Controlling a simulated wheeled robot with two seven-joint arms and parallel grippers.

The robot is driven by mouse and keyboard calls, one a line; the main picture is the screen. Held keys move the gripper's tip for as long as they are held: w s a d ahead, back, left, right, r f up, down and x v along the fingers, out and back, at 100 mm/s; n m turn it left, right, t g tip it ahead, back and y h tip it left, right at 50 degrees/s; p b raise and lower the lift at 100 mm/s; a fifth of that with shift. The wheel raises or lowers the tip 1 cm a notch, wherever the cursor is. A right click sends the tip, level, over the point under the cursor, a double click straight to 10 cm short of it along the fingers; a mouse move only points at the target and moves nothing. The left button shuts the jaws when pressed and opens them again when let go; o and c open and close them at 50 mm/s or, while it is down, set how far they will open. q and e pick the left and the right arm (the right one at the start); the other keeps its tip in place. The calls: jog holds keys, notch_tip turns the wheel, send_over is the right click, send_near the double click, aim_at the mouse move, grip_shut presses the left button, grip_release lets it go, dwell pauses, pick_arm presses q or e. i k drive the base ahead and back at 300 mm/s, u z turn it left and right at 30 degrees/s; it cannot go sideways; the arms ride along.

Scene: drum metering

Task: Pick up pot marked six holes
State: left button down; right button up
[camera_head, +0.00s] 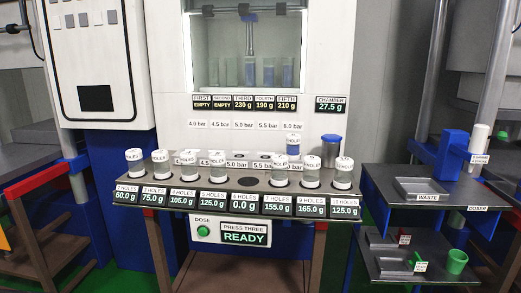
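A row of clear pots with white lids stands on the front shelf (228,183), each above a label with a weight. The lid numbers are too small to read surely. The place above the 0.0 g label (244,204) holds no pot, and a dark round spot (246,182) shows there. One white-lidded pot with blue contents (293,148) stands further back, below the 6.0 bar sign, behind the front row. Its lid shows the word HOLES, but its number is not clear. Neither of my grippers shows in the view.
A blue-topped cylinder (331,150) stands behind the front pots at the right. A green button (203,231) and a READY display (244,234) are below the shelf. At right, a blue doser stand (450,154) rises beside a waste tray (423,187); a green cup (456,261) stands below.

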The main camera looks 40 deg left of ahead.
aim_at(293, 141)
jog(key=u, duration=1.55)
jog(key=i, duration=0.1)
jog(key=u, duration=0.3)
